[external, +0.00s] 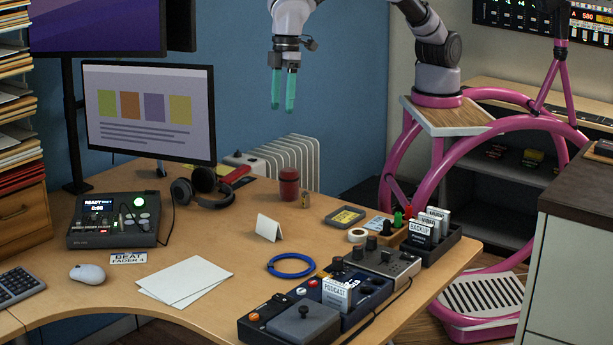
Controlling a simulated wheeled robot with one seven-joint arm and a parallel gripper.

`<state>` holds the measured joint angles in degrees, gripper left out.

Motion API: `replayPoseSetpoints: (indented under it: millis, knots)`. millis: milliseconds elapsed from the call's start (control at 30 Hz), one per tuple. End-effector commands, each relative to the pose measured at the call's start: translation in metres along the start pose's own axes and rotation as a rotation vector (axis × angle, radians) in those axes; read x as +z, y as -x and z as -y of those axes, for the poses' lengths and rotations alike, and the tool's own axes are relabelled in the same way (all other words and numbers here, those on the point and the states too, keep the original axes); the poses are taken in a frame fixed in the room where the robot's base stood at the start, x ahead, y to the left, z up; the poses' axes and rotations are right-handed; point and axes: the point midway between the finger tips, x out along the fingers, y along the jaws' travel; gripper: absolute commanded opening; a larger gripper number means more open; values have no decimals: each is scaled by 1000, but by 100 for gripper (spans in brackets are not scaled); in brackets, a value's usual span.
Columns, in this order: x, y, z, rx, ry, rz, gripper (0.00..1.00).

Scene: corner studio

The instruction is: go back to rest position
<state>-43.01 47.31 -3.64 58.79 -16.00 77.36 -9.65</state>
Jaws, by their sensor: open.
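My gripper (283,90) hangs at the top middle of the external view, with its two teal fingers pointing down. The fingers are a little apart and nothing is between them. It is in the air, well above the desk (225,262), in front of the blue wall. My arm runs from the gripper out of the top of the picture and back down to its base at the right.
The desk holds a monitor (149,112), headphones (203,187), a red jar (289,185), a white folded card (268,227), a blue ring (291,266) and pedals (303,318). A white radiator (290,158) stands behind. A dark-topped cabinet (575,255) is at right.

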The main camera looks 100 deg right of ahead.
Motion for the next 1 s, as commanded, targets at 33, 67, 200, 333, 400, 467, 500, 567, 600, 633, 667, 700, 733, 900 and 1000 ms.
replayPoseSetpoints:
  millis: [33,67,200,333,400,467,500,567,600,633,667,700,733,900,1000]
  knots:
    - [4,33,-26,-10,-39,-23,64]
    - [8,49,-39,-15,-61,-35,64]
    - [35,116,-98,-35,-154,-90,64]
    - [75,171,-145,-50,-240,-143,64]
    - [100,196,-168,-55,-284,-172,64]
    - [124,216,-186,-60,-322,-200,64]
    - [141,227,-197,-63,-347,-215,64]
    - [168,244,-212,-65,-385,-244,64]
    - [186,252,-220,-67,-410,-260,64]
    - [200,258,-226,-67,-428,-275,64]
    - [215,264,-232,-67,-446,-288,64]
    - [234,270,-239,-67,-470,-307,64]
    - [249,274,-243,-66,-489,-321,64]
    - [332,284,-260,-59,-591,-401,64]
    - [379,279,-265,-51,-649,-448,64]
